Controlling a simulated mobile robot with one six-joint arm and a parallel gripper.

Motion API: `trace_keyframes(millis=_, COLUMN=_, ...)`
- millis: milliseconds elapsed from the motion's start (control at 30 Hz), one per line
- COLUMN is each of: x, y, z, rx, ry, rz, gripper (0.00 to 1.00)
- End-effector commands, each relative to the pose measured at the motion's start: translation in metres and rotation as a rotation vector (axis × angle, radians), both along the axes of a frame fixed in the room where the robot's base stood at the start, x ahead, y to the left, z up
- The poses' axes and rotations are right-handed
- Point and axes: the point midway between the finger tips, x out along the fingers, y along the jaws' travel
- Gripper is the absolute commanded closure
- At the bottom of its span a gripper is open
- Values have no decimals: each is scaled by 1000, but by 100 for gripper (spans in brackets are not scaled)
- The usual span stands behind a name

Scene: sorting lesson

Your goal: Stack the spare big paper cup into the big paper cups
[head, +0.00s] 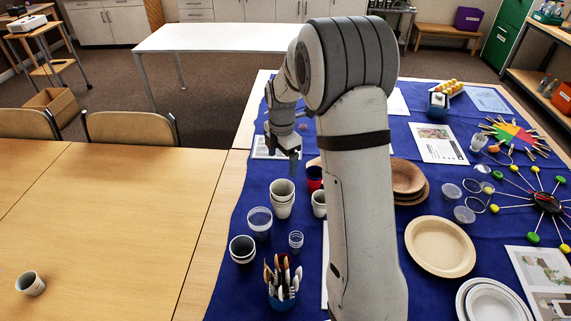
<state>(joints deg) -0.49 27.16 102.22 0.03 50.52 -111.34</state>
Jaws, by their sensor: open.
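A stack of white paper cups (282,207) stands upright on the blue cloth, left of my arm. Another pale cup (318,204) stands close to its right, partly hidden by my arm. A lone pale paper cup (30,286) stands on the bare wooden table at the far left, apart from the others. Another pale cup or stack (242,254) with a dark inside stands nearer on the cloth. I cannot tell for sure which cup is the spare big one. My gripper (290,163) points down above the cloth, beyond the cup stack, open with nothing visible in it.
Clear plastic cups (260,222), a smaller clear cup (296,241), a cutlery holder (282,297) and a red cup (314,178) crowd around the stack. Bowls (408,180) and plates (440,247) lie right of my arm. The left wooden table (110,220) is mostly clear.

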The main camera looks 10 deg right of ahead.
Motion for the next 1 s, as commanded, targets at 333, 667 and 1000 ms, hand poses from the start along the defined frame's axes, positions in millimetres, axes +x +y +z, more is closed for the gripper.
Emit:
trace_keyframes(millis=333, x=-67, y=-1, z=78, rx=20, ry=-76, rz=-488, gripper=14)
trace_keyframes(millis=667, x=-190, y=-1, z=135, rx=123, ry=-163, rz=-1284, gripper=14)
trace_keyframes(millis=1000, x=-278, y=-1, z=136, rx=254, ry=-186, rz=-1870, gripper=14)
